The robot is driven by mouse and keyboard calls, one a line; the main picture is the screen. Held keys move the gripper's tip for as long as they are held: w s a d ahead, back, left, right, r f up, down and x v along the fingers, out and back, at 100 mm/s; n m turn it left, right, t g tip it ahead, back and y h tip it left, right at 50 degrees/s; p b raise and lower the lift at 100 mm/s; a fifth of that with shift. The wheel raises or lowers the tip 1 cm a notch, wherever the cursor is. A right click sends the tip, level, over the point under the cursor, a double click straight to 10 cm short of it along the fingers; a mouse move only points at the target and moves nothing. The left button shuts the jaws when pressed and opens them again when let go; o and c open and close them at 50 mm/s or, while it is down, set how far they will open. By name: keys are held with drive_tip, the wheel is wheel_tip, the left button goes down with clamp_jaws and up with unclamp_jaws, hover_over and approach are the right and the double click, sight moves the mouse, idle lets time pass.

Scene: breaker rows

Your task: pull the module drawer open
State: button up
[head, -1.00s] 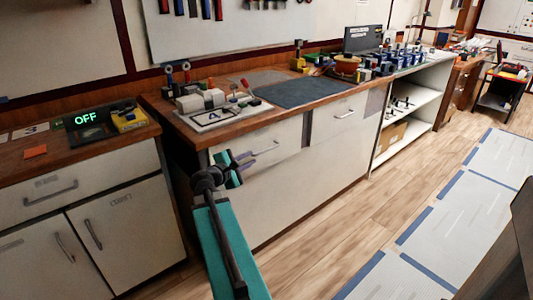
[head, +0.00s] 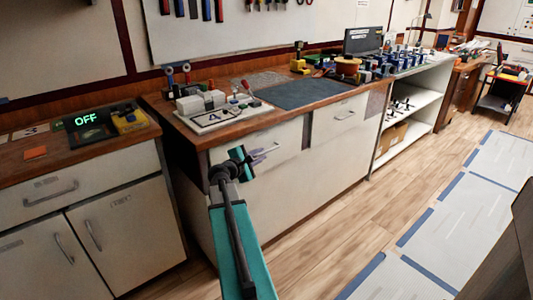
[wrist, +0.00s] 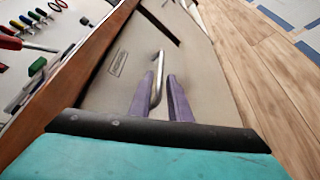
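The module drawer (head: 284,134) is a pale front under the wooden counter and looks shut. In the wrist view its front (wrist: 110,88) carries a small label, too blurred to read. Its metal bar handle (wrist: 161,62) reaches between the two purple fingers of my gripper (wrist: 160,78). The fingers are apart, one on each side of the handle, with a small gap showing. In the head view my gripper (head: 263,153) is at the drawer front, and its wrist hides part of the front's left side.
The counter (head: 215,137) above holds a board with grey blocks (head: 200,101) and a dark mat (head: 300,93). Another drawer with a handle (head: 345,114) is to the right. A left cabinet (head: 85,190) stands across a gap. The floor (head: 360,215) in front is clear.

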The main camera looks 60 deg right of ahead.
sight(267, 151)
drive_tip(key=shift+x, duration=3.05)
clamp_jaws()
drive_tip(key=shift+a, duration=0.1)
